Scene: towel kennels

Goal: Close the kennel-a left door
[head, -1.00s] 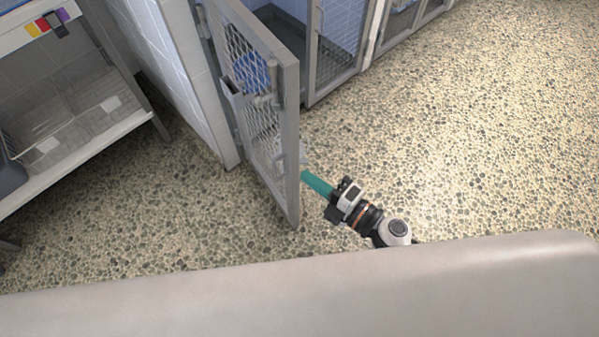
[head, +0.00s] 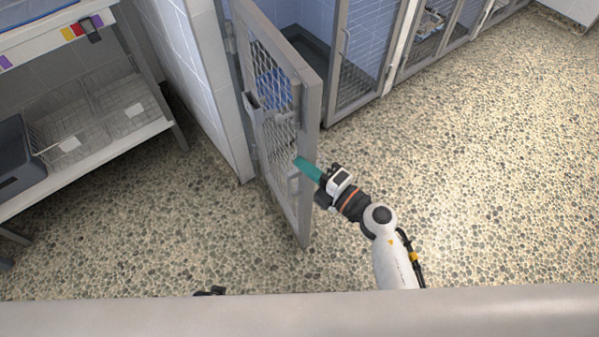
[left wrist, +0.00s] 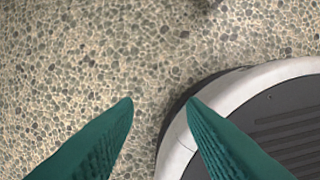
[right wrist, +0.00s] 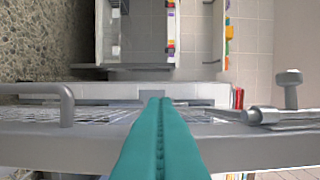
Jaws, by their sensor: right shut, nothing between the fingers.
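The kennel-a left door (head: 309,150), a grey frame with wire mesh, stands wide open, swung out from its hinges by the white tiled wall. My right gripper (head: 298,162) is shut and empty, its teal fingers at the door's right-hand side, overlapping the mesh in the head view. In the right wrist view the shut fingers (right wrist: 160,102) lie across the door's grey frame (right wrist: 250,152), between a bar handle (right wrist: 66,105) and a latch rod (right wrist: 265,116). Contact is unclear. My left gripper (left wrist: 160,103) is open and empty above the floor in the left wrist view.
A mesh door (head: 368,55) stands right of the kennel opening, with more kennel fronts beyond it. A blue towel (head: 270,90) shows through the open door's mesh. A shelf rack (head: 95,155) with a grey bin (head: 20,160) stands left. The pebbled floor (head: 480,170) at right is clear.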

